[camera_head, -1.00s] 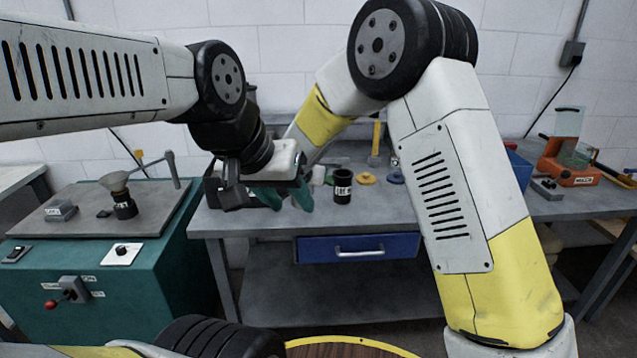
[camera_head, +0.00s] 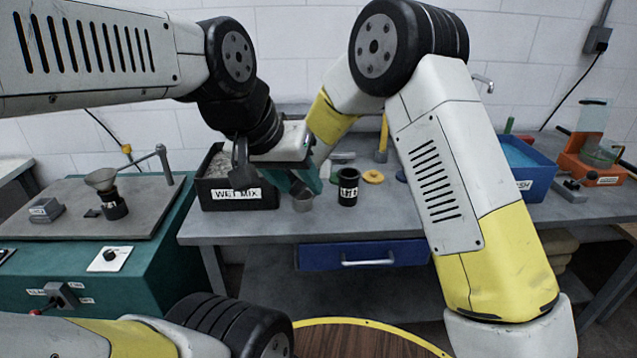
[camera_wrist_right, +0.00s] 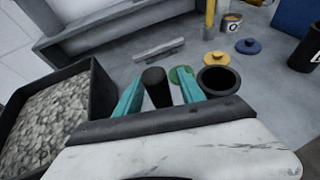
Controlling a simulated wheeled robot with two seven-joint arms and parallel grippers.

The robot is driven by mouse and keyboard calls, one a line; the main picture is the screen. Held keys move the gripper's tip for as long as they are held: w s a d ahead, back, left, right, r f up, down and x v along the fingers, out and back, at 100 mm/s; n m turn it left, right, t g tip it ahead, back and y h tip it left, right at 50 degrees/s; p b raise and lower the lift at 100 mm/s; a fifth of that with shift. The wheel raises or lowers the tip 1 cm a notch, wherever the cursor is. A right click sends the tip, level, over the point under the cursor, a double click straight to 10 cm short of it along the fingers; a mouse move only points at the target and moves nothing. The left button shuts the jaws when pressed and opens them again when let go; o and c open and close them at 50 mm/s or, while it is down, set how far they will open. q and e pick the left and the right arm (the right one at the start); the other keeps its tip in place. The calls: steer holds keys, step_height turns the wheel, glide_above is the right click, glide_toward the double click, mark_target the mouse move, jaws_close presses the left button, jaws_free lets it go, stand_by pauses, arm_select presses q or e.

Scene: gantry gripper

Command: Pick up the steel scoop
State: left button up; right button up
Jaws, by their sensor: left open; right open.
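The steel scoop shows in the head view as a small grey metal cup (camera_head: 303,201) on the bench, its upper part hidden by the hand above. In the right wrist view an upright black handle (camera_wrist_right: 157,88), seemingly the scoop's, stands between the teal fingers of my right gripper (camera_wrist_right: 160,80). These fingers are open, with a gap beside the handle.
A black bin labelled WET MIX (camera_head: 236,196) stands left of the scoop. A black labelled cup (camera_head: 348,188) stands close on its right, with a yellow lid (camera_head: 373,177) behind. A blue bin (camera_head: 528,172) is farther right. The bench front is clear.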

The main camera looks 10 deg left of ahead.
steer(key=shift+w+f, duration=0.15)
steer(key=shift+w, duration=0.1)
steer(key=shift+s, duration=0.1)
steer(key=shift+c, duration=0.2)
jaws_close()
